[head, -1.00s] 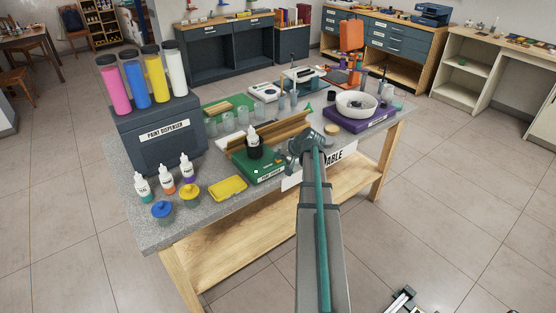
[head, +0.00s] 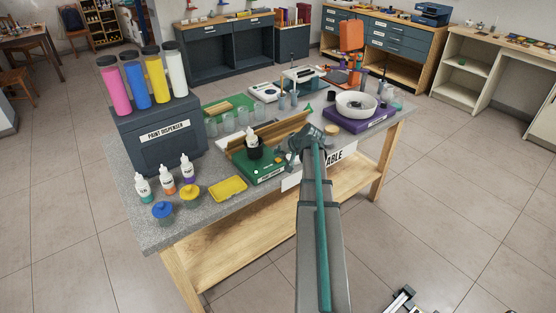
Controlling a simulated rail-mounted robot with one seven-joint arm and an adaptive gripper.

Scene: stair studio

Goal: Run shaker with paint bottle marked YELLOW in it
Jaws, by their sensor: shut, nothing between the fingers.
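A green shaker (head: 267,172) stands at the front edge of the table, with a label on its front too small to read. A small bottle (head: 253,140) with a white nozzle and a dark band around its body stands upright in it. Any name on the bottle is not readable. My gripper (head: 293,146) is just right of the shaker, close to its right side. Its fingers are small and partly hidden by my arm; they are shut with nothing held. I cannot tell whether they touch the shaker.
Three small white-nozzled bottles (head: 167,179), a blue-lidded jar (head: 163,211), a yellow-lidded jar (head: 190,194) and a yellow tray (head: 228,188) stand left. A paint dispenser (head: 157,148) is behind them. A wooden rack (head: 270,134) is behind the shaker. A purple device (head: 360,119) stands right.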

